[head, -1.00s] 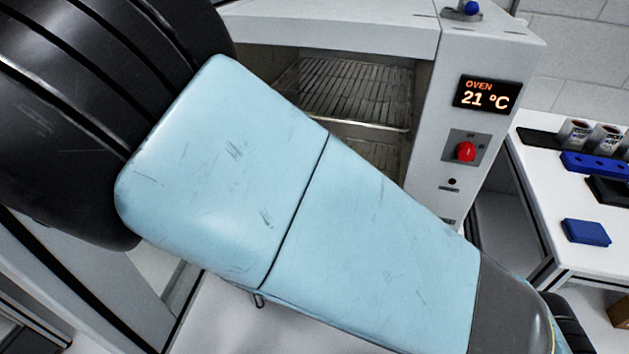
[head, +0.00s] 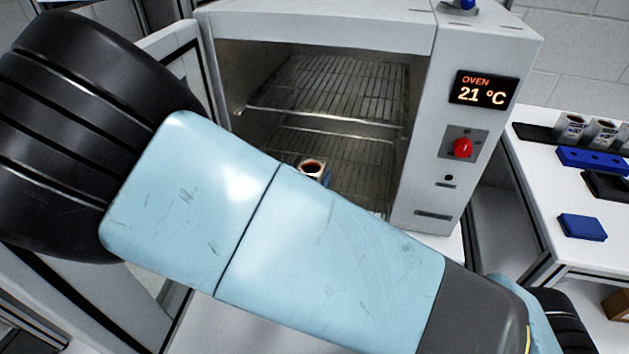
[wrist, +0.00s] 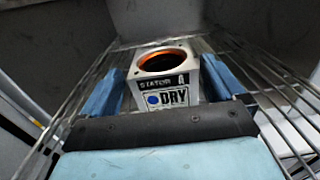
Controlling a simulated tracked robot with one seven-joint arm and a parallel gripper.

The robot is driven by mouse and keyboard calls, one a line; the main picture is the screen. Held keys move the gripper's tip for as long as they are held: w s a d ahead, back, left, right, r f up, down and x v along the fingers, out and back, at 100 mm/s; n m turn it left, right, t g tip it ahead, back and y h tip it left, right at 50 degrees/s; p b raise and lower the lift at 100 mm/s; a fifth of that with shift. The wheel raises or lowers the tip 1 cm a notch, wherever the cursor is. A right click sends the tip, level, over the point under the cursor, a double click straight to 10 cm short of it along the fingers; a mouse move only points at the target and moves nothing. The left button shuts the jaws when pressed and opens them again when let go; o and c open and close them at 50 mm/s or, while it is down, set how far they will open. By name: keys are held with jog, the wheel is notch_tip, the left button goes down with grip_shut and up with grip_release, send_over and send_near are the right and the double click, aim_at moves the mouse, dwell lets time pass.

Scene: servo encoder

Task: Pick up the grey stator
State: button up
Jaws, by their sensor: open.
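The grey stator (wrist: 163,75) sits on a wire rack inside the oven, in the middle of the wrist view. It is a light grey block with a round copper-lined bore, marked "STATOR A" and "DRY" with a blue dot. In the head view the stator (head: 312,166) shows just above my arm, its lower part hidden. My gripper (wrist: 160,84) is open, with one blue finger on each side of the stator. I cannot tell whether either finger touches it.
The oven (head: 425,150) is open and reads 21 °C, with wire racks (wrist: 270,85) and walls close around my gripper. To its right, a white table (head: 535,190) holds similar stators (head: 603,132), a blue holder (head: 595,160) and a blue block (head: 582,227).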

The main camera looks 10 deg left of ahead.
aim_at(314, 166)
jog(key=shift+w+d+f, duration=0.1)
jog(key=shift+w+d, duration=0.15)
jog(key=shift+w, duration=0.85)
jog(key=shift+w+d, duration=0.2)
jog(key=shift+w, duration=0.85)
jog(key=shift+c, duration=0.4)
jog(key=c, duration=1.5)
jog(key=shift+o, duration=0.2)
